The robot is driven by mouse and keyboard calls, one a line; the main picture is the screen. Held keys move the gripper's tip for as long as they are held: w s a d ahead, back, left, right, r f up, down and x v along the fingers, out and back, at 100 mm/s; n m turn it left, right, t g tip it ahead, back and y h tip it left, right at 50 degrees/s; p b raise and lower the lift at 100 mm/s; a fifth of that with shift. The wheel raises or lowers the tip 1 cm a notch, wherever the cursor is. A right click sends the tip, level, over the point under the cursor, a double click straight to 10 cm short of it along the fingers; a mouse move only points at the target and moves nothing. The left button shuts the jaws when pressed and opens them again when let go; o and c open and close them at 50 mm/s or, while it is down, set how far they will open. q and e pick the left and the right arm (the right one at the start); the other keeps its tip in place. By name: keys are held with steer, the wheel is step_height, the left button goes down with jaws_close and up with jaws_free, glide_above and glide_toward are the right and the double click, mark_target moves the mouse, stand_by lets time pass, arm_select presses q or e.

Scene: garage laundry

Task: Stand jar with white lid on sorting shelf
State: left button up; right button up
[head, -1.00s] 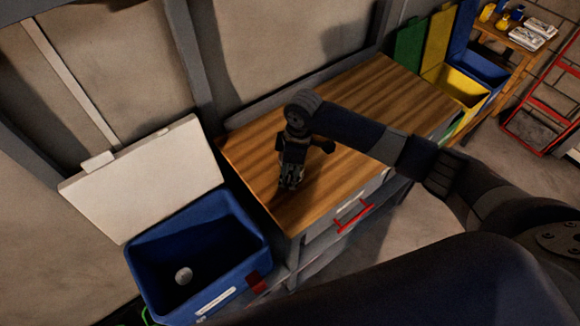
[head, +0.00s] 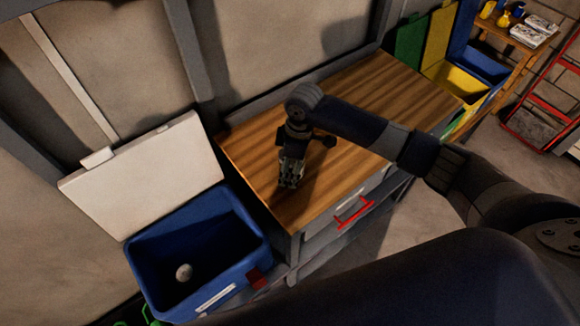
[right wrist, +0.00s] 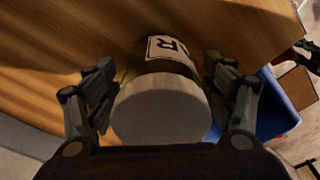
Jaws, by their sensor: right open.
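The jar with the white lid (right wrist: 162,108) is between the fingers of my right gripper (right wrist: 160,80) in the right wrist view. A pale label with a black letter R shows on its side. My right gripper also shows in the head view (head: 290,180), pointing down over the wooden worktop (head: 385,85). It is open, with a finger on each side of the jar. In the head view the gripper largely hides the jar. My left gripper is not in view. A small wooden shelf (head: 530,43) stands at the far right; I cannot tell if it is the sorting shelf.
A blue bin (head: 150,262) with its white lid (head: 140,185) raised stands left of the worktop, with a small pale round thing (head: 184,272) inside. A red drawer handle (head: 353,212) sticks out in front. Yellow (head: 440,78) and blue (head: 490,68) bins stand beyond the worktop.

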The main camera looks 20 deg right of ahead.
steer(key=r, duration=0.3)
steer(key=r+b, duration=0.1)
steer(key=r, duration=0.3)
steer(key=d+r, duration=0.1)
steer(key=r, duration=0.3)
steer(key=shift+s+d+b, duration=0.1)
steer(key=shift+s+b, duration=0.2)
